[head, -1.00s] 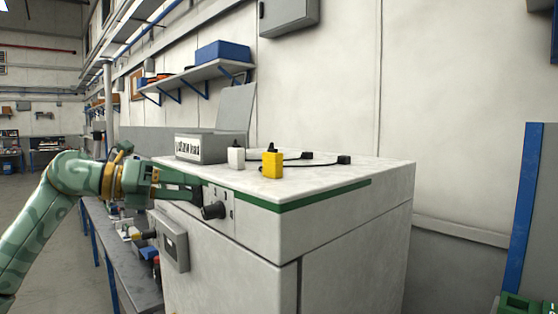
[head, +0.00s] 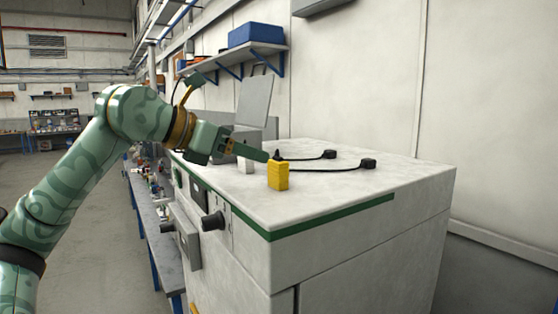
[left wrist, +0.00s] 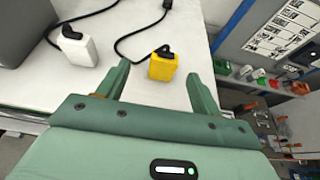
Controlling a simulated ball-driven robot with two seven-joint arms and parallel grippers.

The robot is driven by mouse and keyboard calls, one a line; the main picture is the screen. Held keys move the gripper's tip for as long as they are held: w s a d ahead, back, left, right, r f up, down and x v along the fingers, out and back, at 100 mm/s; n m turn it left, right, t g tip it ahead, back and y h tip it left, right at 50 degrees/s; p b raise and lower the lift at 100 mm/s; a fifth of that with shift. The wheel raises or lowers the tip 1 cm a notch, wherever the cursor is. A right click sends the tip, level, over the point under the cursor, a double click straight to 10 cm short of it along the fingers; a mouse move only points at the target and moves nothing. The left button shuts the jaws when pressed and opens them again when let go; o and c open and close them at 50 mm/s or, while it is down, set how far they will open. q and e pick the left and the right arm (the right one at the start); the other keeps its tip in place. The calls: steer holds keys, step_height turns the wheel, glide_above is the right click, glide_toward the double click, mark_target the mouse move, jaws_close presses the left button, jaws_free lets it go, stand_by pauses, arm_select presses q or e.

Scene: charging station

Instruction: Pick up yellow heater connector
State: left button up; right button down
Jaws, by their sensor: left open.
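The yellow heater connector (head: 278,175) stands upright on the white cabinet top (head: 330,205) near its front left part, with a black cable running right to a black plug. My left gripper (head: 254,151) is just left of and above it in the head view. In the left wrist view the left gripper (left wrist: 158,86) is open and empty, and the yellow connector (left wrist: 163,66) shows between and just beyond its fingertips, closer to the left finger. No contact is clear. My right gripper does not show.
A white connector (head: 246,166) stands behind the yellow one, partly hidden by my left gripper; it also shows in the left wrist view (left wrist: 79,50). Two black plugs lie farther back, including one (head: 368,163) at the right. A black knob (head: 213,221) juts from the cabinet front.

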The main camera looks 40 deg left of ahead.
mark_target(285, 166)
arm_select(q)
steer(key=p+x, duration=0.2)
steer(key=x, duration=0.2)
steer(key=shift+w+d, duration=0.15)
steer(key=shift+w, duration=0.05)
steer(key=p+x, duration=0.3)
steer(key=p, duration=0.1)
steer(key=shift+w+d+f+p, duration=0.2)
steer(key=shift+d+f+p, duration=0.05)
steer(key=shift+p, duration=0.15)
steer(key=shift+w+d+f+p, duration=0.3)
steer(key=shift+w+f+p, duration=0.1)
steer(key=shift+w, duration=0.1)
steer(key=c, duration=1.1)
